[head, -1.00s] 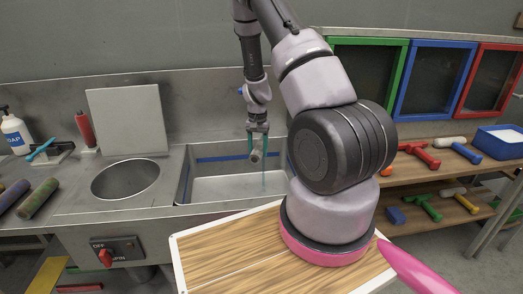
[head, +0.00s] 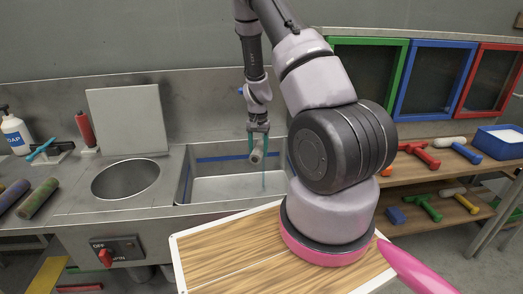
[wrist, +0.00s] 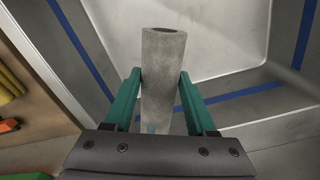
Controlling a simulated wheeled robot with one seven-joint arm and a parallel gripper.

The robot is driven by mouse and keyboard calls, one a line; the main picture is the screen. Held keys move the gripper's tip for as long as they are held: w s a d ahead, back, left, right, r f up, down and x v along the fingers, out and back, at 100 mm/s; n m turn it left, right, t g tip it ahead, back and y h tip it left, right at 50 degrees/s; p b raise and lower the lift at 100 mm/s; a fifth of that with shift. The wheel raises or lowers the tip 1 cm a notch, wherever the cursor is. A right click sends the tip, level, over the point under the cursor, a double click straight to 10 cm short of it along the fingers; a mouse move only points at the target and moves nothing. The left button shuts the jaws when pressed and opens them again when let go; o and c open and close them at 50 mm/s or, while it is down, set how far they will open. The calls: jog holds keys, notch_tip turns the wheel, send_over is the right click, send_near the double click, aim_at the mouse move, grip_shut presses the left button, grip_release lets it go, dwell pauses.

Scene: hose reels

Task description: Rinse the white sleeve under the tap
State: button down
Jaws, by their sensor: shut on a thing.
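The white sleeve (head: 257,157) is a short, hollow, greyish-white tube with a mottled surface. My gripper (head: 258,140) is shut on it, with one teal finger on each side. The sleeve is held in the air over the sink basin (head: 225,190). In the wrist view the sleeve (wrist: 163,75) stands out between the fingers of my gripper (wrist: 160,85), its open end away from the palm. A thin blue vertical streak shows just below the sleeve in the head view; I cannot tell if it is water. The tap is not clearly visible; my arm covers part of that area.
A round opening (head: 125,179) lies left of the basin, with a board (head: 127,120) behind it. A soap bottle (head: 15,132) and a red cylinder (head: 86,129) stand at the left. A red switch (head: 105,257) is on the counter front. Shelves with tools are at the right.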

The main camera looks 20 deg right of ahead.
dwell(0.4)
jog(key=shift+s+d, duration=0.1)
jog(key=shift+d, duration=0.2)
jog(key=shift+a, duration=0.15)
jog(key=shift+a, duration=0.25)
jog(key=shift+d, duration=0.1)
dwell(0.5)
jog(key=shift+d, duration=0.3)
jog(key=s+a+r, duration=0.2)
jog(key=s+r, duration=0.1)
jog(key=s, duration=0.6)
jog(key=shift+s+a, duration=0.35)
jog(key=shift+a, duration=0.05)
